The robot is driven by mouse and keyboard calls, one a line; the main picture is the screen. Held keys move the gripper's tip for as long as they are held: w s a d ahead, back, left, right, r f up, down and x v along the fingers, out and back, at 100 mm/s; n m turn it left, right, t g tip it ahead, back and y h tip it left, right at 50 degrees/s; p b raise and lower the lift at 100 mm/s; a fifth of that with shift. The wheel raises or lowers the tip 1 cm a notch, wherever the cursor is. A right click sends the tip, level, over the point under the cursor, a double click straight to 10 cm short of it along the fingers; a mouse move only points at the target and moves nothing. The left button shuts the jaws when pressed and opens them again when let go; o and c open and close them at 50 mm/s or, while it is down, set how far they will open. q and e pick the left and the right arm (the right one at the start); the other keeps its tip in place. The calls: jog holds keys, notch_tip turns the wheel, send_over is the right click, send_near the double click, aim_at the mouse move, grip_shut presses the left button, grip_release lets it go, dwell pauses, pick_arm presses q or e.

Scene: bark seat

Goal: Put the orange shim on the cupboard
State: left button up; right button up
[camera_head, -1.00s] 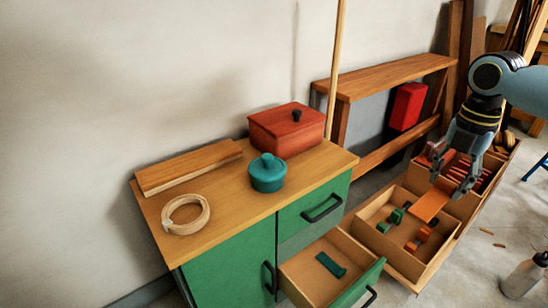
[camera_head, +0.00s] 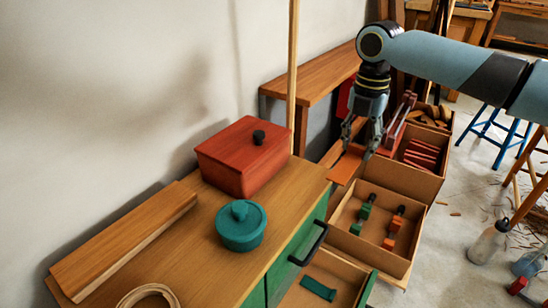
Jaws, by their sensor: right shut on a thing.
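The orange shim (camera_head: 346,167) is a flat orange plate. My right gripper (camera_head: 358,150) is shut on it and holds it in the air, just off the right end of the cupboard top in the picture. The cupboard (camera_head: 185,248) has a wooden top, green fronts and a black handle. A lower drawer (camera_head: 341,285) stands open with a teal piece (camera_head: 318,288) inside. My left gripper is not in view.
On the cupboard are a red lidded box (camera_head: 240,160), a teal lidded pot (camera_head: 240,230), a board (camera_head: 125,240) and a ring (camera_head: 150,296). A pole (camera_head: 293,75) rises behind. A compartmented crate (camera_head: 425,185) holds small pieces. The top's middle is clear.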

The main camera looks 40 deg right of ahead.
jog(key=w+a+f+b, duration=0.2)
jog(key=w+f, duration=0.1)
jog(key=b, duration=0.3)
send_over(307, 175)
jog(key=f, duration=0.3)
jog(key=shift+s+d+f, duration=0.1)
jog(key=shift+s+f, duration=0.15)
jog(key=shift+f, duration=0.1)
jog(key=shift+w+f, duration=0.1)
jog(key=shift+w, duration=0.15)
notch_tip(307, 175, down, 4)
jog(key=shift+r+b, duration=0.1)
jog(key=shift+b, duration=0.75)
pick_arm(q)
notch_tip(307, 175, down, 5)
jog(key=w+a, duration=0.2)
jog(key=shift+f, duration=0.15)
pick_arm(e)
jog(key=o, duration=0.7)
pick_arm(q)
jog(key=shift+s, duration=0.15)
pick_arm(e)
jog(key=shift+o, duration=0.2)
